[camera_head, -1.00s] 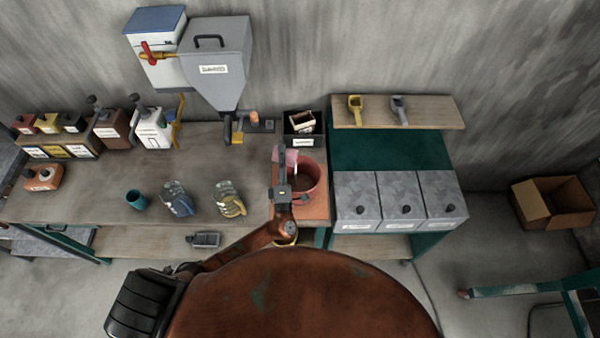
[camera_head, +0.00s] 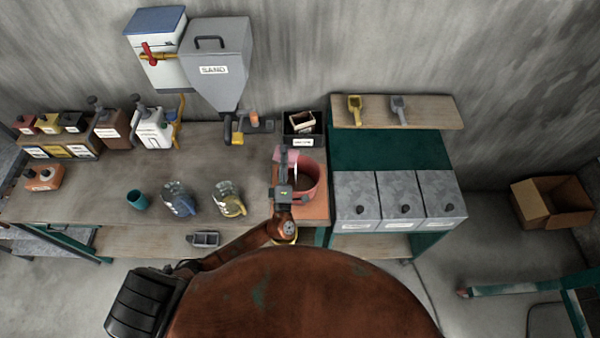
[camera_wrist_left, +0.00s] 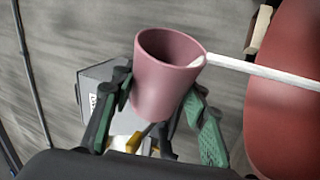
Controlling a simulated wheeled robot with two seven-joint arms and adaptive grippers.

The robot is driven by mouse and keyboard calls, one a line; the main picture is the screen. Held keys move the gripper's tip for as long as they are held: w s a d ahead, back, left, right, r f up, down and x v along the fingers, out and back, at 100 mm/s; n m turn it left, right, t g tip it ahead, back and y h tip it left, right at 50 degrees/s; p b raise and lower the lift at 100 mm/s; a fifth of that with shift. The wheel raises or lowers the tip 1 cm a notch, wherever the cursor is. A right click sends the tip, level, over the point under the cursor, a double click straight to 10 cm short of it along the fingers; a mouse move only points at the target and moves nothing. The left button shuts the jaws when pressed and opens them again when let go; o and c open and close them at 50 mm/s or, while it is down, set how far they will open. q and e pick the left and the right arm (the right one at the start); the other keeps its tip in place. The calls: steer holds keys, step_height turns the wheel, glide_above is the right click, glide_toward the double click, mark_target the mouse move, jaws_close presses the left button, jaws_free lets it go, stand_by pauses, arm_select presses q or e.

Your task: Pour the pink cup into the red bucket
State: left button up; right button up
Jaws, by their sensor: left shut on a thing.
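The pink cup (camera_head: 292,157) is at the back left rim of the red bucket (camera_head: 311,186) in the head view, partly hidden by my left gripper (camera_head: 284,165). In the left wrist view the cup (camera_wrist_left: 163,92) sits between the two green-padded fingers of my left gripper (camera_wrist_left: 165,115), which is shut on it. The cup looks tilted toward the red bucket (camera_wrist_left: 288,95). A thin white streak runs from the cup's lip toward the bucket side and looks like poured material. The bucket's inside is mostly dark, and its contents cannot be told. My right gripper is not in view.
The bucket stands on an orange-topped surface (camera_head: 316,213) at the workbench's right end. A dark box (camera_head: 303,138) is close behind. The sand hopper (camera_head: 218,62) stands at back left. Grey lidded bins (camera_head: 355,200) stand right.

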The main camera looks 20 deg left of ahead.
arm_select(q)
steer(key=shift+d+r+m+t+h+p, duration=0.25)
steer(key=shift+m+h+p, duration=0.15)
steer(key=shift+m, duration=0.55)
steer(key=shift+d+r+m+t+h+p, duration=0.2)
steer(key=shift+d+m+t+h+p, duration=0.15)
steer(key=shift+m, duration=0.6)
